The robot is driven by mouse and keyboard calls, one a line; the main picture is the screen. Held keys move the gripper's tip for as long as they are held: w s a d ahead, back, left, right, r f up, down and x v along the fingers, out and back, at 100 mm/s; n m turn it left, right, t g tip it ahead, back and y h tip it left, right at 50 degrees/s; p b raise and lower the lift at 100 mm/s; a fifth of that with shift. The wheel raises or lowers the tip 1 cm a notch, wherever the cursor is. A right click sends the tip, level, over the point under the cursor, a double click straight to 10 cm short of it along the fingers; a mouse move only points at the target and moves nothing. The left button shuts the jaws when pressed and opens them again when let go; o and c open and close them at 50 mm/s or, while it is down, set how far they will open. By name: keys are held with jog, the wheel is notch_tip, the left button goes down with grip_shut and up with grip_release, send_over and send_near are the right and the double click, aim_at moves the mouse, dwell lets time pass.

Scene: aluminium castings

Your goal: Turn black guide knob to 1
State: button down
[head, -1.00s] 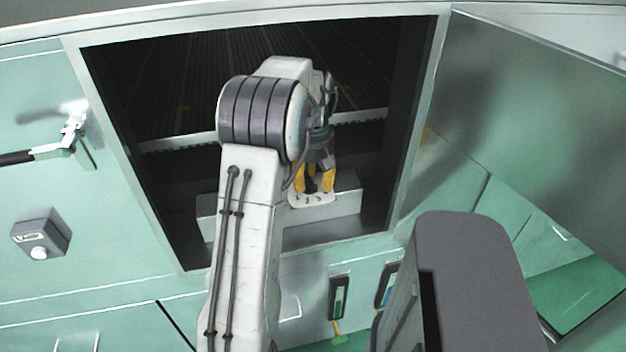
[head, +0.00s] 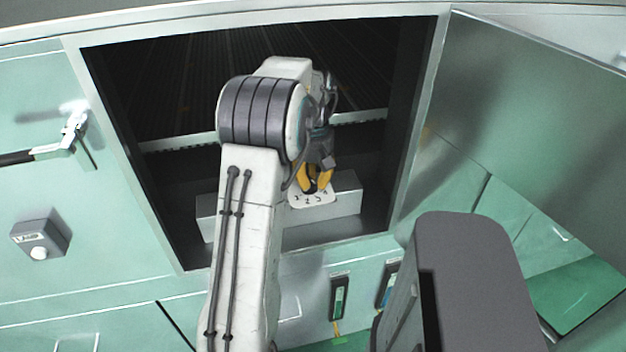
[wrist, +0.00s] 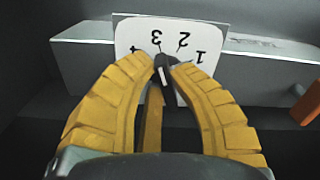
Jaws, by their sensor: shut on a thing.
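In the head view my gripper (head: 315,178) is inside the open chamber, in front of the white plate (head: 314,201).
The plate sits on a grey block (head: 347,192) inside the dark chamber. The chamber's frame (head: 412,130) surrounds my arm, and an open door (head: 520,110) stands at the right. An orange part (wrist: 306,104) shows at the wrist view's right edge. A grey button box (head: 40,234) is outside, left.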

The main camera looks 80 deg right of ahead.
jog(key=m, duration=0.2)
jog(key=m+p, duration=0.1)
jog(key=m, duration=0.1)
jog(key=shift+w+a, duration=0.1)
jog(key=shift+a, duration=0.1)
jog(key=m, duration=0.4)
jog(key=shift+w+a+p, duration=0.15)
jog(key=shift+p, duration=0.15)
jog(key=m, duration=0.4)
jog(key=shift+w, duration=0.15)
jog(key=shift+w+m+p, duration=0.15)
jog(key=shift+m+p, duration=0.25)
jog(key=shift+m, duration=1.5)
jog(key=c, duration=1.1)
grip_release()
